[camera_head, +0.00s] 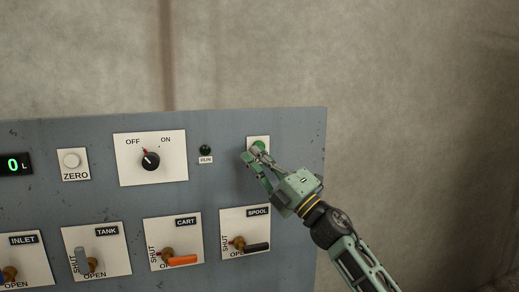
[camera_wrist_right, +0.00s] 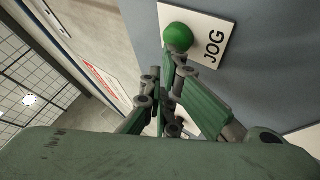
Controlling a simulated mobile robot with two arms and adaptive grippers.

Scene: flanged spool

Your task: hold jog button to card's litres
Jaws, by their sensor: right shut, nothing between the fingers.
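The green jog button (camera_head: 259,146) sits on a white plate at the upper right of the grey panel. In the right wrist view the button (camera_wrist_right: 178,37) is a round green dome beside the word JOG. My right gripper (camera_head: 251,154) is shut and empty, its fingertips at the button's lower left; I cannot tell whether they touch it. The litre display (camera_head: 14,164) at the left edge reads 0 L in green. The card is not in view. My left gripper is not in view.
The panel (camera_head: 220,132) also bears a ZERO button (camera_head: 72,161), an OFF/ON knob (camera_head: 150,160), a dark green RUN lamp (camera_head: 206,150), and lever valves INLET (camera_head: 10,272), TANK (camera_head: 82,262), CART (camera_head: 180,261) and SPOOL (camera_head: 255,247). Bare wall (camera_head: 420,110) lies right of it.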

